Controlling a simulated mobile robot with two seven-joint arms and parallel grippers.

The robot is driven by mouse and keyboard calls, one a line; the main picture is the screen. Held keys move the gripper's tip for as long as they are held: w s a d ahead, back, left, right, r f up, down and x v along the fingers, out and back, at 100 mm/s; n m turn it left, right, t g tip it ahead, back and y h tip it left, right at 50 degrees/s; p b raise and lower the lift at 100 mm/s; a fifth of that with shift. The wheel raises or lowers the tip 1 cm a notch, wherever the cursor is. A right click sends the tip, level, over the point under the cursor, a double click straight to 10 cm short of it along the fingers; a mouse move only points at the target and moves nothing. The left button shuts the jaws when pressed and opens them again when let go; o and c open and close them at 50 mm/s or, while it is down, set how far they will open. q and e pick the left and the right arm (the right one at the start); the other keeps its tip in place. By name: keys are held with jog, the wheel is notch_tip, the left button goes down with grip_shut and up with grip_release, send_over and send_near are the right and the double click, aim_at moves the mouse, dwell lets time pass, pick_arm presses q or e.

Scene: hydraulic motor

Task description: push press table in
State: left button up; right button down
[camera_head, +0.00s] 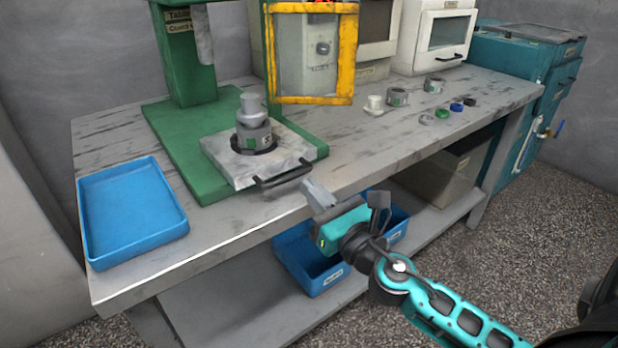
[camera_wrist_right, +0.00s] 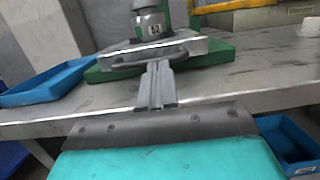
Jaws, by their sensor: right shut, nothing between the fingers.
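The press table (camera_head: 228,168) is a light grey sliding plate with a dark handle (camera_head: 284,175) on its front edge. It sits on the green press base (camera_head: 170,140) and sticks out toward the front of the workbench. A stacked grey metal part (camera_head: 253,125) stands upright on it. My right gripper (camera_head: 308,187) is shut and empty, just in front of the handle. In the right wrist view the closed fingers (camera_wrist_right: 157,75) point at the plate's front edge (camera_wrist_right: 150,52); whether they touch it I cannot tell. My left gripper is not in view.
A blue tray (camera_head: 130,210) lies at the bench's left end. A yellow-framed guard (camera_head: 313,100) stands right of the press plate. Small rings and grey parts (camera_head: 397,97) lie farther right. Blue bins (camera_head: 310,265) sit on the lower shelf. Floor in front is free.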

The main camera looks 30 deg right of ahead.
aim_at(287, 166)
jog(key=shift+w+r, duration=0.15)
jog(key=shift+w, duration=0.6)
jog(key=shift+w+a+p, duration=0.15)
jog(key=shift+w+p, duration=0.1)
jog(key=shift+w, duration=0.9)
jog(key=shift+w+a+p, duration=0.1)
jog(key=shift+w+p, duration=0.1)
jog(key=shift+w, duration=0.95)
